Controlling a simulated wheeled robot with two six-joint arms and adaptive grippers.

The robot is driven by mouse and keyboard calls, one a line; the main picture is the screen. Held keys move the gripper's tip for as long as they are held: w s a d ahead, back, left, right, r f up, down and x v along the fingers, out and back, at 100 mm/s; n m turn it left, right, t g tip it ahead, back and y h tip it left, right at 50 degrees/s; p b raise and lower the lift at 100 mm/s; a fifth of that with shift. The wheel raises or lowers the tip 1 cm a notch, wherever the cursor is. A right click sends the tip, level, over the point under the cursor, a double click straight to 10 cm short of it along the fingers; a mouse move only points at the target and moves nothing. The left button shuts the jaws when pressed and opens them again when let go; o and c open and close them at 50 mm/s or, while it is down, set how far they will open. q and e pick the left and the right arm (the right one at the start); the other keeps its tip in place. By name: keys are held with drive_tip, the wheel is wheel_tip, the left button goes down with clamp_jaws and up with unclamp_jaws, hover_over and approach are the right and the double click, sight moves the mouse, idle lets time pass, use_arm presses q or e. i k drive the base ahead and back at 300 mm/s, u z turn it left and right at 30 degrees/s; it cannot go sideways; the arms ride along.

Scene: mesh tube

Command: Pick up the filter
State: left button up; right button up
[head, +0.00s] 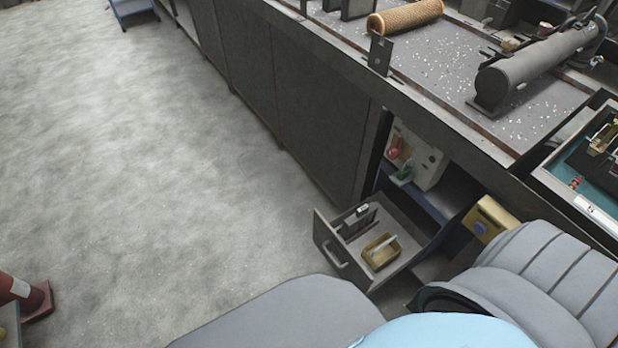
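The filter appears to be the tan mesh tube (405,17) at the top of the head view. It lies on its side on the speckled grey worktop (440,62), near the front edge. A small upright dark plate (379,54) stands at the edge just in front of its left end. Neither of my grippers is in view. Grey and light blue parts at the bottom and lower right look like my own body and hide what is behind them.
A dark grey cylinder (535,68) lies on the worktop to the right of the tube. Below the worktop an open drawer (340,252) juts out, holding a yellow box (381,251). A red cone (38,298) stands lower left. The grey floor (130,150) at left is clear.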

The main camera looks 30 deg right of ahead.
sight(364, 215)
drive_tip(key=u, duration=0.25)
drive_tip(key=i, duration=2.65)
drive_tip(key=z, duration=3.25)
drive_tip(key=i, duration=1.15)
drive_tip(key=z, duration=2.9)
